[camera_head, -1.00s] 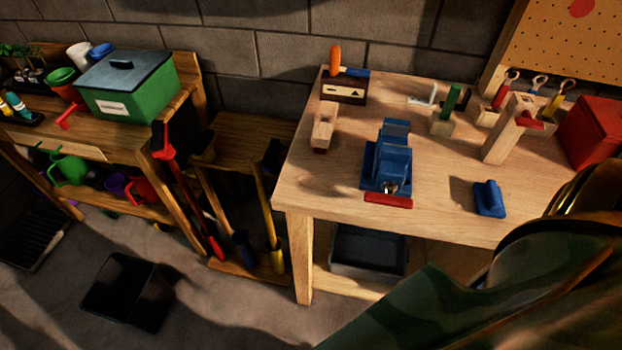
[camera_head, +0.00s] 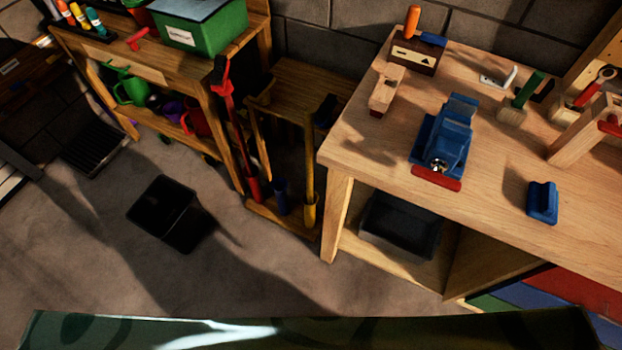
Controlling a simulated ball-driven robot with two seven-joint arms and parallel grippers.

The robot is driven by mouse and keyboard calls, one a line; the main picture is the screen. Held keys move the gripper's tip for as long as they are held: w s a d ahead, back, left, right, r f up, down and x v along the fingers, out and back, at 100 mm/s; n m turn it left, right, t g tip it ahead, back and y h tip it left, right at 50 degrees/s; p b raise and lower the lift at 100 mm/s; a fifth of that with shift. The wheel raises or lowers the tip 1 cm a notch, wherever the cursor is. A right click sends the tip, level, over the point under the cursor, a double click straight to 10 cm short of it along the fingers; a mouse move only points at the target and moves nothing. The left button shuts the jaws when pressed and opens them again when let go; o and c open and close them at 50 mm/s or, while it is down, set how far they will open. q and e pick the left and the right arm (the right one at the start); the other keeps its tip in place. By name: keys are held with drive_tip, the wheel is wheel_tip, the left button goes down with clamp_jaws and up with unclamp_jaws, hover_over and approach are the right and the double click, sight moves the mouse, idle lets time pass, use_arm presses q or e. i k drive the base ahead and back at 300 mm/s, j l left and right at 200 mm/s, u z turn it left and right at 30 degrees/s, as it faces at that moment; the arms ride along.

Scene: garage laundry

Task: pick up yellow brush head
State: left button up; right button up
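A yellow long-handled tool (camera_head: 309,165) stands upright in the wooden rack between the two benches. Its lower end is a thicker yellow piece (camera_head: 310,211) near the rack's base; I cannot tell whether this is the yellow brush head. A dark shape lies by the tool's upper end. A red long-handled tool (camera_head: 236,130) leans in the same rack, with a short blue piece (camera_head: 282,197) between them. Neither of my grippers is in view.
The workbench (camera_head: 350,146) on the right holds a blue vise (camera_head: 446,137), a blue block (camera_head: 542,202) and wooden tools. The left bench carries a green box (camera_head: 205,28). A black bin (camera_head: 400,228) sits under the workbench.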

sight(259, 93)
drive_tip(key=i+j, duration=0.25)
drive_tip(key=i+j+z, duration=0.45)
drive_tip(key=j+z, duration=0.2)
drive_tip(key=i+j+z, duration=0.15)
drive_tip(key=j+z, duration=0.2)
drive_tip(key=j, duration=0.15)
